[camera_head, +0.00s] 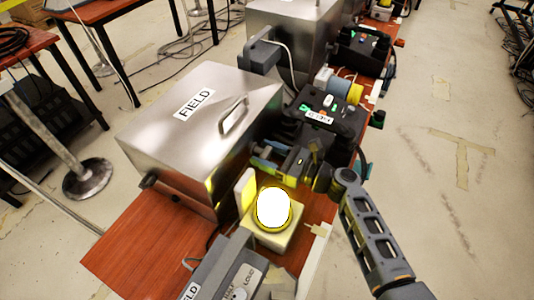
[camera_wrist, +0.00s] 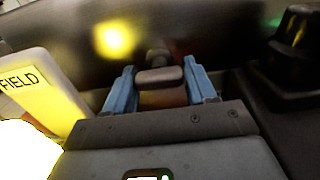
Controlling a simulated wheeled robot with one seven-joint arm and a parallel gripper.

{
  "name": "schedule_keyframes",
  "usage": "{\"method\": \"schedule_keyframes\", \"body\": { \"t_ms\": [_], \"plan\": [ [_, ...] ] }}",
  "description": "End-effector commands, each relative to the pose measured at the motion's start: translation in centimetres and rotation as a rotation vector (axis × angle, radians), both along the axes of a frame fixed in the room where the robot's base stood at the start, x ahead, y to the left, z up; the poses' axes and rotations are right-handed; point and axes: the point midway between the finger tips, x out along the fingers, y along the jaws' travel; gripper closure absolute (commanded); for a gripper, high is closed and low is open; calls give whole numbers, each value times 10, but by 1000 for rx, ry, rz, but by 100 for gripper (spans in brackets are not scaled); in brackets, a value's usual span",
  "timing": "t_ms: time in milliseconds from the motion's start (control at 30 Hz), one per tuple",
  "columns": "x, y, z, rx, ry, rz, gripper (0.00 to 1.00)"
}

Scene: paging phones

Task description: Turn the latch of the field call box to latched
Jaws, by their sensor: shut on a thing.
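The field call box (camera_head: 225,85) is a silver metal box with a FIELD label and a handle on its lid. My gripper (camera_head: 258,157) reaches its right side, just behind a lit lamp. In the wrist view my gripper (camera_wrist: 161,85) has its two blue fingers on either side of the latch (camera_wrist: 160,76), a short dark bar on a round stem, and is shut on it. The bar lies roughly level in that view. In the head view the latch is hidden by the gripper and the box.
A glowing lamp (camera_head: 273,208) on a yellowish base stands close in front of my gripper, with a pale upright plate (camera_head: 245,190) beside it. A black phone unit (camera_head: 325,120) stands behind the gripper. Open floor (camera_head: 450,180) lies to the right.

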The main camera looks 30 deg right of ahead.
Motion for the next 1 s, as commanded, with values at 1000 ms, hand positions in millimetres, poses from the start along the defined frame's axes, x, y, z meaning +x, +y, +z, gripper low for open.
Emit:
{"method": "schedule_keyframes", "body": {
  "t_ms": [1000],
  "plan": [
    [1, -2, -4, -420, -305, -1, 75]
  ]
}}
